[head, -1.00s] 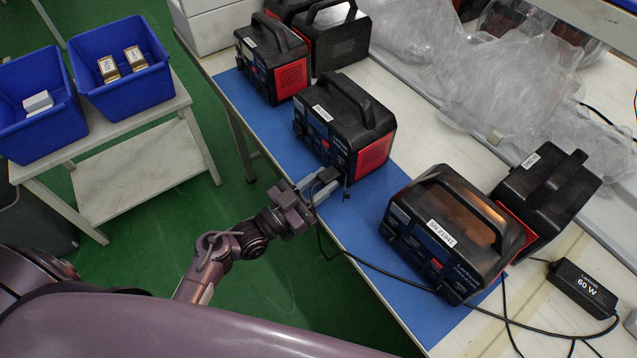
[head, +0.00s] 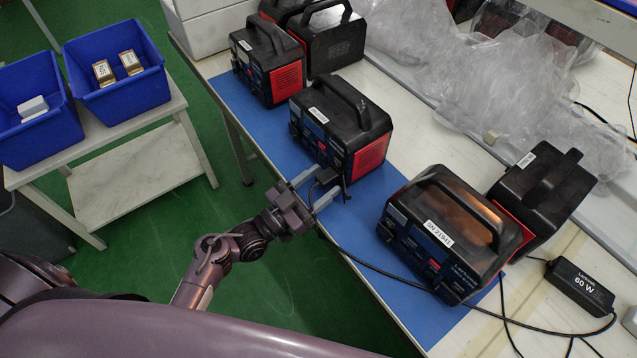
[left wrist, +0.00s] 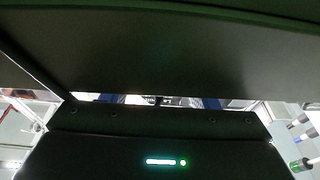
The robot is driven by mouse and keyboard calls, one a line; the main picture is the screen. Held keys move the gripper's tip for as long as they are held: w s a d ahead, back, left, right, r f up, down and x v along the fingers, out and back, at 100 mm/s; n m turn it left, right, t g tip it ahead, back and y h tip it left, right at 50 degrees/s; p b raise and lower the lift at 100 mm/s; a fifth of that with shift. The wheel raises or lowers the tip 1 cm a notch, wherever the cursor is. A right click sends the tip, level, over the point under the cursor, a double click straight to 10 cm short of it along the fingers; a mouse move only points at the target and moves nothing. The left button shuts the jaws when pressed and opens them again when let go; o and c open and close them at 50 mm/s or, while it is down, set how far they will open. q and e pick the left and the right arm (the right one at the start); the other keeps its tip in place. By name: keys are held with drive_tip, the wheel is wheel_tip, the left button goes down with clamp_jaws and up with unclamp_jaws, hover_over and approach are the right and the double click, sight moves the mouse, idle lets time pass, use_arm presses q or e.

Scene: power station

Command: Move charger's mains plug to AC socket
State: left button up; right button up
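My left gripper (head: 314,190) is at the front of the middle power station (head: 345,120), a black box with red sides on the blue mat. Its two grey fingers are spread apart. The charger's black mains plug (head: 328,178) sits between them at the station's lower front. I cannot tell whether it is fully seated in a socket. Its black cable (head: 375,268) runs past the nearer station labelled SN 21941 (head: 450,232) towards the charger brick (head: 580,287), marked 60 W. The left wrist view is mostly blocked by dark surfaces. My right gripper is not in view.
More power stations stand at the back (head: 268,62) and at the right (head: 543,190). Clear plastic wrap (head: 480,80) lies behind. Two blue bins (head: 115,75) are on a side table at the left. The blue mat (head: 375,215) has some bare room between the stations.

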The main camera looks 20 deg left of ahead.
use_arm(q)
drive_tip(key=shift+s+a+f, duration=0.25)
drive_tip(key=shift+s, duration=0.15)
drive_tip(key=b+v, duration=0.1)
drive_tip(key=v, duration=0.5)
drive_tip(key=shift+s+a, duration=0.3)
